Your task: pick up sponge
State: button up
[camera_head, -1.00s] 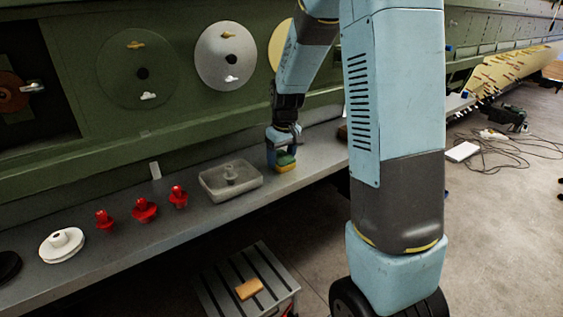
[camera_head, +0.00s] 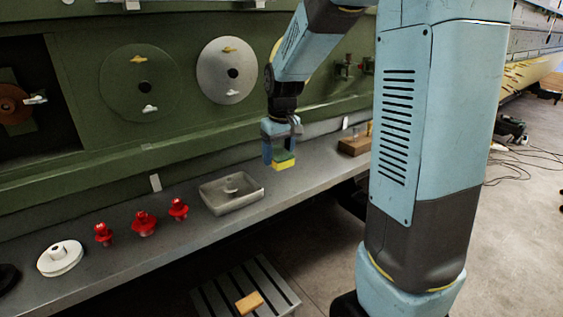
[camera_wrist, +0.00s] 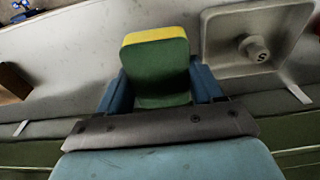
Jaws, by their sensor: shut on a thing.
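The sponge (camera_head: 284,162) is a small block with a green side and a yellow side. My gripper (camera_head: 282,155) is shut on it, with the blue fingers on either side, at the shelf to the right of the grey tray. The yellow side faces down, and in the head view I cannot tell for sure whether it clears the shelf. In the wrist view the sponge (camera_wrist: 156,66) sits between the two blue fingers, green face toward the camera and yellow edge at the far end.
The grey shelf (camera_head: 110,237) runs along the green fuselage panel. It holds a grey tray (camera_head: 244,203) with a knob-like piece inside, several red fittings (camera_head: 144,223), a white round part (camera_head: 60,257) and a brown block (camera_head: 354,146). A slatted stool (camera_head: 272,279) bearing an orange block stands below.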

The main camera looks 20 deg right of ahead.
jog(key=s+a+r, duration=0.4)
jog(key=s+a, duration=0.1)
jog(key=s, duration=0.3)
jog(key=shift+s+r, duration=0.15)
jog(key=shift+r, duration=0.2)
